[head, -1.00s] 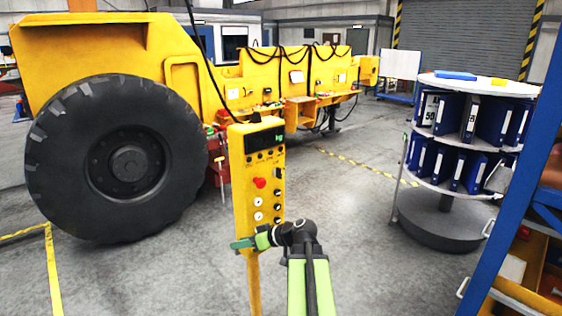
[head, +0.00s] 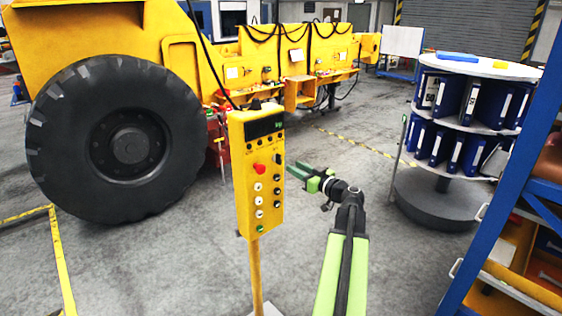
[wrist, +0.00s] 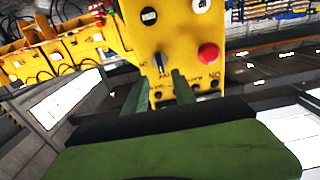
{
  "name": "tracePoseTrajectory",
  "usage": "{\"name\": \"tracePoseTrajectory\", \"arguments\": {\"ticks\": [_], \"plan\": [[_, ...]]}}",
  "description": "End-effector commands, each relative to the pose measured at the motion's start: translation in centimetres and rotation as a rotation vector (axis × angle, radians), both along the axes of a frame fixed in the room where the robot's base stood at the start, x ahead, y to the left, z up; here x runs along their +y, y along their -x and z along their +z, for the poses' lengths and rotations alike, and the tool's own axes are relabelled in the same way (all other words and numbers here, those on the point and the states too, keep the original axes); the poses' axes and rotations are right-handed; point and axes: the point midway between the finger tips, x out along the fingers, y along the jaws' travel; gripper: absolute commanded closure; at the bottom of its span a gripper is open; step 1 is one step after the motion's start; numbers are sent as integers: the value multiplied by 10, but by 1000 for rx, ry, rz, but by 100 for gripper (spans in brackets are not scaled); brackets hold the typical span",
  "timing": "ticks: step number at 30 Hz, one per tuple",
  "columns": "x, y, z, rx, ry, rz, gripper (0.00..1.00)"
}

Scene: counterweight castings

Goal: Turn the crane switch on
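The yellow control box (head: 255,165) stands upright on a thin post. It carries a red button (head: 260,169), pale buttons and several black knobs on its right side. In the wrist view, a black rotary switch (wrist: 160,62) on the yellow panel sits just beyond and between my fingertips, with the red button (wrist: 208,53) to its right. The labels are too small to tell which knob is the crane switch. My gripper (head: 291,168) is at the box's right edge, its two green fingers (wrist: 162,88) apart with nothing between them. Contact with the switch is not visible.
A large yellow vehicle frame with a black tyre (head: 118,140) stands behind on the left. A round shelf (head: 493,68) of blue binders is at the right, with a blue rack (head: 508,175) in front of it.

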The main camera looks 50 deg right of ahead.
Motion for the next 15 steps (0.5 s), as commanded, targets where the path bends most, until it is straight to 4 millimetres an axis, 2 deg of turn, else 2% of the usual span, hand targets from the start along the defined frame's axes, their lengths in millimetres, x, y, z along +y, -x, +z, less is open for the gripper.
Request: {"name": "tracePoseTrajectory", "arguments": {"ticks": [1,6,10,15], "plan": [[-3,-15,0,0,0,3,68],[-5,-54,0,0,0,3,68],[-6,-74,0,0,0,3,68],[-6,-83,0,0,0,1,68]]}}
